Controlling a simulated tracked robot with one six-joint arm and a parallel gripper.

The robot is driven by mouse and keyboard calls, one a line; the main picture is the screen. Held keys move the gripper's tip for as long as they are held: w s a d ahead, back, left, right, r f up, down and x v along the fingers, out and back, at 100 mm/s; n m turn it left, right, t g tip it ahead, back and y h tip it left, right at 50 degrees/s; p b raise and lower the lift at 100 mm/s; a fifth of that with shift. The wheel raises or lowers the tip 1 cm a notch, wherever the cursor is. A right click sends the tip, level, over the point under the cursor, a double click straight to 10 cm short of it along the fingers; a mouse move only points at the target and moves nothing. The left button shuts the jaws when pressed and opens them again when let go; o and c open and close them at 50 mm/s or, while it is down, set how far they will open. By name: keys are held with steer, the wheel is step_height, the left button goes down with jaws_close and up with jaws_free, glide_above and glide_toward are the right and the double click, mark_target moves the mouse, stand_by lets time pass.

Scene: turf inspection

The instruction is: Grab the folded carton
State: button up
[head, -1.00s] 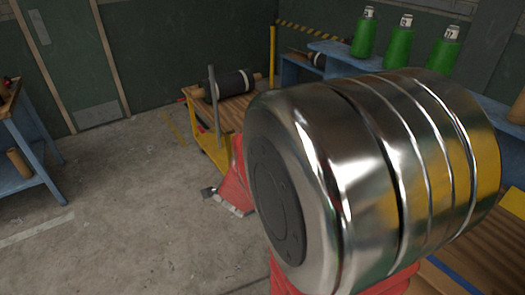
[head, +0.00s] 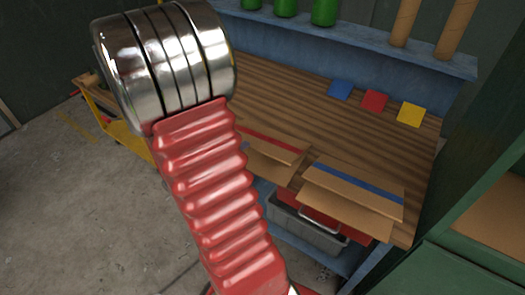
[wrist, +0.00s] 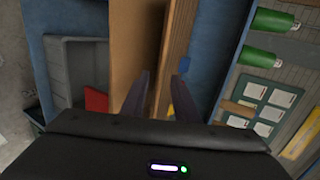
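Two flat folded cartons lie on the slatted workbench near its front edge in the head view. One has a red stripe (head: 272,152) and is partly behind my arm. The other has a blue stripe (head: 355,192) and overhangs the edge. My gripper (wrist: 160,76) shows in the wrist view with its two dark fingers apart and nothing seen between them. A plain brown cardboard-like panel (wrist: 126,45) stands beyond the left finger; I cannot tell which carton it is. My gripper is out of sight in the head view.
The workbench (head: 300,95) holds blue (head: 340,88), red (head: 374,101) and yellow (head: 410,114) squares. A grey bin (head: 292,222) sits below it. Green bottles (head: 324,10) and brown tubes (head: 404,22) stand on the back shelf. A green cabinet (head: 475,125) closes the right side.

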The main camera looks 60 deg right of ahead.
glide_toward(261, 140)
steer(key=shift+f+x, duration=0.25)
steer(key=shift+x, duration=2.35)
steer(key=shift+x, duration=2.5)
steer(key=shift+c, duration=0.4)
jaws_close()
steer(key=shift+a, duration=0.1)
